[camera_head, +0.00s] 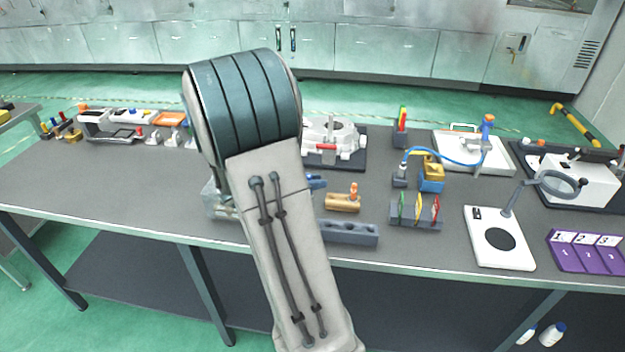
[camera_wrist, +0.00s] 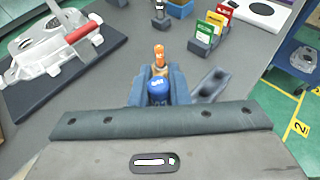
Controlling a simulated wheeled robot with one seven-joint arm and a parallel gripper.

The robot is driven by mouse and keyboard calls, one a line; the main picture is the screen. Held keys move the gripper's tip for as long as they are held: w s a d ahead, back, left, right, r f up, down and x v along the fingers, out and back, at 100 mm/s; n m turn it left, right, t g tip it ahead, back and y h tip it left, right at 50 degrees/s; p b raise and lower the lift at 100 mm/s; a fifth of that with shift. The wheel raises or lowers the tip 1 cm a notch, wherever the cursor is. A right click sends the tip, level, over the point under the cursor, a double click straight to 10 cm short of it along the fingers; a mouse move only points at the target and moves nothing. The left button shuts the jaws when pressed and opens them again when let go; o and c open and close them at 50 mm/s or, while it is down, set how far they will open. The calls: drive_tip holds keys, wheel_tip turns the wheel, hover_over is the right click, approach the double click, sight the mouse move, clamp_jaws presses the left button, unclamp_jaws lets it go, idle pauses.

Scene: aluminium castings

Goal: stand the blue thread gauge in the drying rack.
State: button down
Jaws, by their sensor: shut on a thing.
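The blue thread gauge (camera_wrist: 158,88), with a rounded blue end and a white mark, is between the fingers of my gripper (camera_wrist: 160,86) in the wrist view. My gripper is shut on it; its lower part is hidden. In the head view my arm hides the gauge. A grey block with round hollows (camera_head: 348,232) lies near the front edge of the table; it also shows right of my fingers in the wrist view (camera_wrist: 212,84). A grey slotted rack (camera_head: 416,224) holds green, yellow and red plates upright. I cannot tell which one is the drying rack.
An orange-topped piece (camera_head: 354,190) stands at a tan wooden block (camera_head: 342,203), just beyond my fingers. A white casting fixture (camera_head: 332,140) stands behind. A white stand with a magnifier (camera_head: 498,250) is at right.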

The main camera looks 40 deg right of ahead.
drive_tip(key=shift+a, duration=0.15)
drive_tip(key=shift+f+b, duration=2.4)
drive_tip(key=shift+f, duration=0.55)
drive_tip(key=shift+f, duration=0.1)
drive_tip(key=shift+f+b, duration=0.35)
drive_tip(key=shift+f, duration=0.1)
drive_tip(key=shift+r, duration=0.35)
drive_tip(key=shift+f, duration=0.4)
idle(1.3)
drive_tip(key=shift+r, duration=0.35)
drive_tip(key=shift+f, duration=0.45)
idle(1.5)
